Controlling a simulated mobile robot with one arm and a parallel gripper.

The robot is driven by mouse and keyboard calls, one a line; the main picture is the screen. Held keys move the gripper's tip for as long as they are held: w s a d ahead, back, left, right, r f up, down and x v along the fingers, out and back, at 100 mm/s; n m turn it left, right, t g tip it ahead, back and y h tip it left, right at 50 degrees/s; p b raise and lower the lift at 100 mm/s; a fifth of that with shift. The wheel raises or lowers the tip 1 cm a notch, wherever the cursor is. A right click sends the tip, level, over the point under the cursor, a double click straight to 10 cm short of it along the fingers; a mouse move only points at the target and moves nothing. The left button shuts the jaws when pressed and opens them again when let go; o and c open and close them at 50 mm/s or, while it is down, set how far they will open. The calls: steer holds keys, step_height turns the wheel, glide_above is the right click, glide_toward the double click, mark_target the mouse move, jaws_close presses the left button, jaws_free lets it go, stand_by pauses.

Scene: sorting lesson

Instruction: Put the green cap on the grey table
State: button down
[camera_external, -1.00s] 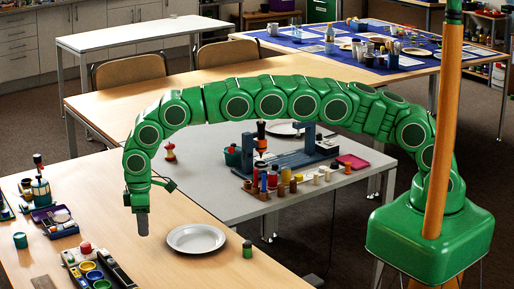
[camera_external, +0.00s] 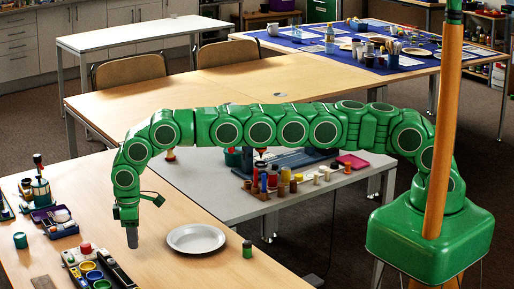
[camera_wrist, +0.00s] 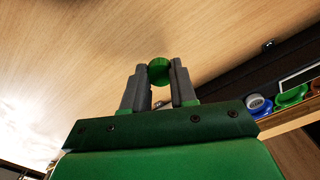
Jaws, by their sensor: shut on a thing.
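The green cap (camera_wrist: 159,71) is small and round and sits between the two grey fingertips in the wrist view. My gripper (camera_wrist: 160,78) is shut on it; in the external view my gripper (camera_external: 132,246) points down over the near wooden table, left of the white plate. I cannot make out the cap in the external view, nor whether it touches the wood. The grey table (camera_external: 205,185) stands behind the wooden table, partly hidden by my arm.
The white plate (camera_external: 196,239) and a small green jar (camera_external: 247,250) stand right of my gripper. A dark tray (camera_external: 103,270) with coloured cups lies to the left. The grey table holds a row of small pots (camera_external: 275,185) and a pink tray (camera_external: 352,161); its left part is clear.

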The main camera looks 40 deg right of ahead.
steer(key=shift+a+f, duration=0.15)
steer(key=shift+w+f, duration=0.15)
steer(key=shift+f, duration=1.45)
steer(key=shift+f, duration=0.15)
steer(key=c, duration=0.9)
jaws_free()
step_height(320, 180, up, 11)
steer(key=shift+f, duration=0.1)
steer(key=shift+o, duration=0.8)
steer(key=shift+r, duration=0.75)
